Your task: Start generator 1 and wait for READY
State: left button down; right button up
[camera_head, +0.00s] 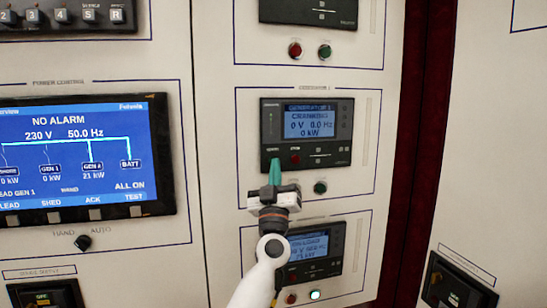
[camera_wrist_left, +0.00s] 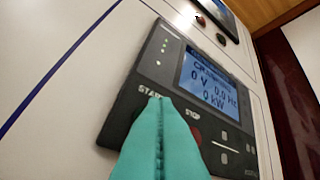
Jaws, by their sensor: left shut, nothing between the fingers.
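The generator 1 controller (camera_head: 342,117) is a dark panel in the middle of the cabinet. Its blue screen (camera_head: 309,122) reads CRANKING, 0 V, 0.0 Hz, 0 kW. My left gripper (camera_head: 275,165) is shut and empty, its teal fingertips at the panel's lower left corner. In the left wrist view the fingertips (camera_wrist_left: 158,102) lie just below the START label (camera_wrist_left: 150,92) and cover the button there; I cannot tell whether they touch it. The red STOP button (camera_head: 295,159) is to their right. My right gripper is not in view.
A green button (camera_head: 320,187) sits below the controller. A lower controller (camera_head: 328,250) is partly hidden behind my left arm. At left, a large screen (camera_head: 75,150) reads NO ALARM, 230 V, 50.0 Hz. A HAND/AUTO knob (camera_head: 83,242) is below it.

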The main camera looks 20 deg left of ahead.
pick_arm(q)
jog(key=shift+s, duration=0.15)
jog(key=s+d+p, duration=0.1)
jog(key=s+p, duration=0.1)
jog(key=s+d+p, duration=0.2)
dwell(0.5)
dwell(0.6)
